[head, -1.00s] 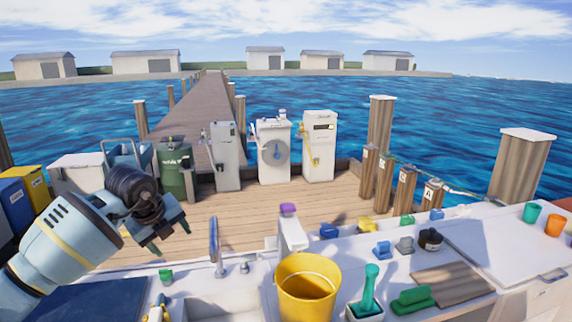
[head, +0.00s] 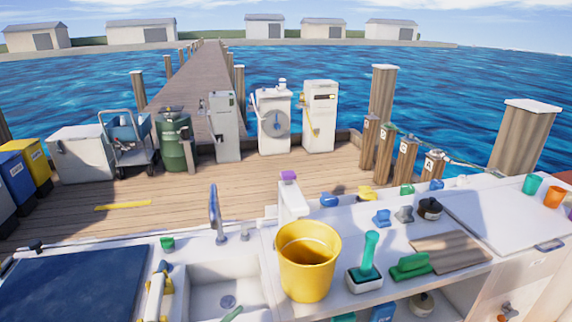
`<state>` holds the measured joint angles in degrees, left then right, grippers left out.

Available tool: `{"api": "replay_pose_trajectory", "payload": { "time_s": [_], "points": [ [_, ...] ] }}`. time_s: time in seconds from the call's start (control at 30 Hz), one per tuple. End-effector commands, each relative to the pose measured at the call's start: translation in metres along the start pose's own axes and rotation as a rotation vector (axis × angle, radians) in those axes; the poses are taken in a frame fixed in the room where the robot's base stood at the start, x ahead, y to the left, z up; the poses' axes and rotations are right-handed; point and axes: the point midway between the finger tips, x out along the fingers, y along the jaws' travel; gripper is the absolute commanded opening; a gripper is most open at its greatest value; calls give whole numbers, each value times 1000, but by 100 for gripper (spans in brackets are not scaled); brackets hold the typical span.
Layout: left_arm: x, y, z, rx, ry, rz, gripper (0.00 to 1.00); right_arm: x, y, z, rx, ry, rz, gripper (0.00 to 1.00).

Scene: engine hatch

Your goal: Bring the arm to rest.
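Neither of my grippers nor either arm shows in the head view. On the white counter (head: 385,291) stands a yellow bucket (head: 307,262), upright. A green scrubbing brush (head: 410,266) lies beside a brown wooden board (head: 450,252). A white bottle with a purple cap (head: 290,197) stands behind the bucket.
A sink (head: 225,285) with a tap (head: 215,213) lies left of the bucket. A dark blue panel (head: 75,285) is at the lower left. Beyond the counter, the wooden dock (head: 190,200) holds pumps, a green tank (head: 174,142), a cart and bins. Mooring posts (head: 382,95) stand at the right.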

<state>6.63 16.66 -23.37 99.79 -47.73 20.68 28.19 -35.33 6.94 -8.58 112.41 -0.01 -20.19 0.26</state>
Motion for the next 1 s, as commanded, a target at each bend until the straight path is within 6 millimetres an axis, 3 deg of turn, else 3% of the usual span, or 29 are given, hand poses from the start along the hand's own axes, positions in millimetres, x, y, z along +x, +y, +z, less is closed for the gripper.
{"api": "replay_pose_trajectory", "payload": {
  "time_s": [0.17,0.3,0.5,0.6,0.77,1.0],
  "points": [
    [-73,30,50,-240,-292,-181,65,0,-1,3,3,-5,-2,0],
    [-144,67,83,-416,-558,-263,65,1,-2,4,5,-7,-3,0],
    [-239,128,100,-629,-881,-286,65,1,-2,7,6,-13,-4,0],
    [-270,149,98,-700,-980,-277,65,1,-2,8,6,-15,-4,0],
    [-292,166,94,-754,-1053,-265,65,1,-2,9,6,-16,-4,0],
    [-294,167,94,-759,-1059,-263,65,1,-2,8,6,-15,-4,0]
  ]
}}
